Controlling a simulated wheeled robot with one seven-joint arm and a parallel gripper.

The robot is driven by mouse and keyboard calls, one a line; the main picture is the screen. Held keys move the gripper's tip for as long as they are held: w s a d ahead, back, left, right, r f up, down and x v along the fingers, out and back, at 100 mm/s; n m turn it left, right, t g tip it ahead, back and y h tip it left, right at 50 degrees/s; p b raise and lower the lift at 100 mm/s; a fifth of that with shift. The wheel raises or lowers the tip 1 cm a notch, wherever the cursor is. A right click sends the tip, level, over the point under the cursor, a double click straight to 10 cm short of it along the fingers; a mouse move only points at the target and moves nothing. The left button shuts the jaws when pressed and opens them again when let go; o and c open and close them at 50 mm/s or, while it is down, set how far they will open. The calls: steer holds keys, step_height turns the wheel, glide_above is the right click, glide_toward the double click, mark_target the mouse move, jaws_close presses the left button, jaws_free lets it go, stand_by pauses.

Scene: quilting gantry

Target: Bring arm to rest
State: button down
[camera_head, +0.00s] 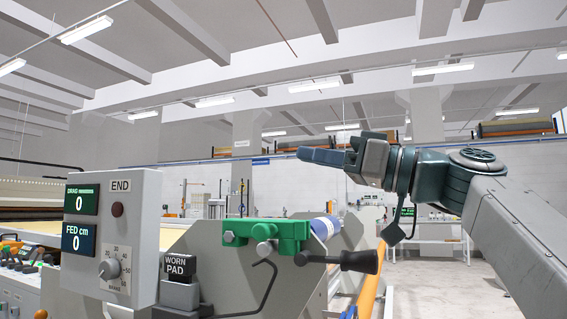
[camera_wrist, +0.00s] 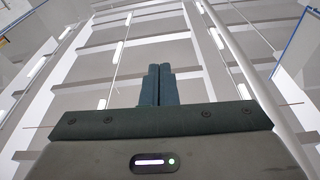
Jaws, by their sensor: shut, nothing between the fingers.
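My gripper (camera_head: 322,156) is at the end of my arm, which reaches in from the right side of the head view. The gripper points left, roughly level, above the green clamp block (camera_head: 268,232) and clear of it. Its two dark fingers lie together with nothing between them. In the wrist view the closed fingers (camera_wrist: 157,85) stand side by side in the middle, with only the ceiling behind them.
A grey control box (camera_head: 110,235) with two displays, a dial and an END label stands at the left front. A "WORN PAD" block (camera_head: 178,268) sits beside it. A black crank handle (camera_head: 358,261) sticks out below my gripper. Open floor (camera_head: 430,290) shows at the right.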

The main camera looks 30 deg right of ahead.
steer(key=s+d+r+p, duration=0.2)
steer(key=s+d+r, duration=0.1)
steer(key=s+d, duration=0.1)
steer(key=shift+d+r+p, duration=0.2)
steer(key=shift+r+p, duration=0.05)
steer(key=shift+p, duration=0.05)
